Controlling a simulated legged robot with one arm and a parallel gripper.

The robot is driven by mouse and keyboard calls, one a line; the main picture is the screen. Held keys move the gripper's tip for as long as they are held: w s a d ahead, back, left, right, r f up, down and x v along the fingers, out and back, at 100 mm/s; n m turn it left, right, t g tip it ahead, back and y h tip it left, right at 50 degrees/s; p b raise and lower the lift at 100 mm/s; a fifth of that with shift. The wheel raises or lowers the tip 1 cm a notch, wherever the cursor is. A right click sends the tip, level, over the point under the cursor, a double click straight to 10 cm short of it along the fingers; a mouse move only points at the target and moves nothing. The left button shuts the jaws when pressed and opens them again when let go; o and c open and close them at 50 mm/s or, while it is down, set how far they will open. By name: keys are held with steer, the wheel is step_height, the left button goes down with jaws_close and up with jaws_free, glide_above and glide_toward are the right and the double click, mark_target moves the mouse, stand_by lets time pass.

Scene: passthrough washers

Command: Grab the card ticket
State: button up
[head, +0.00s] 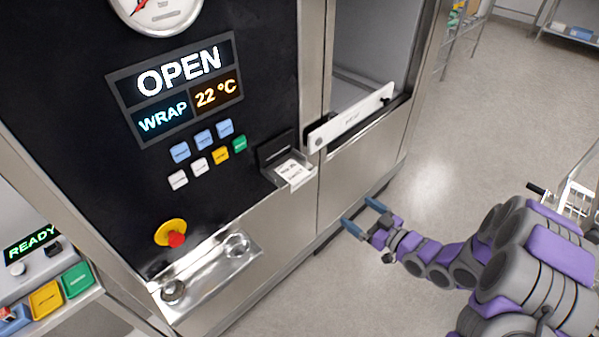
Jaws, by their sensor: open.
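The card ticket (293,172) is a small white printed slip. It sticks out of a dark slot holder on the front of the black machine panel, below and right of the colored buttons. My gripper (362,215) has two blue fingers pointing toward the machine front. The fingers are apart with nothing between them. In the picture it is to the right of and below the ticket, clear of it. How far it stands from the panel is hard to tell.
The panel (75,100) carries an OPEN display (180,78), several buttons, a red-yellow emergency knob (171,233) and a metal tray (205,270). A white door bar (350,118) crosses the open chamber at right. A cart (575,195) stands far right. Floor is clear between.

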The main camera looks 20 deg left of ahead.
steer(key=y, duration=0.1)
glide_toward(297, 177)
steer(key=b+x, duration=0.1)
steer(key=x, duration=0.1)
steer(key=b+x, duration=0.1)
steer(key=x, duration=0.2)
steer(key=b+x, duration=0.1)
steer(key=x, duration=0.1)
steer(key=shift+w+a+f+b, duration=0.1)
steer(key=shift+w+f+b, duration=0.15)
steer(key=shift+b, duration=0.05)
steer(key=shift+w+d+r, duration=0.2)
steer(key=shift+d, duration=0.25)
steer(key=shift+s+a, duration=0.1)
steer(key=shift+a, duration=0.2)
steer(key=c, duration=0.4)
steer(key=shift+f, duration=0.1)
steer(key=c, duration=0.5)
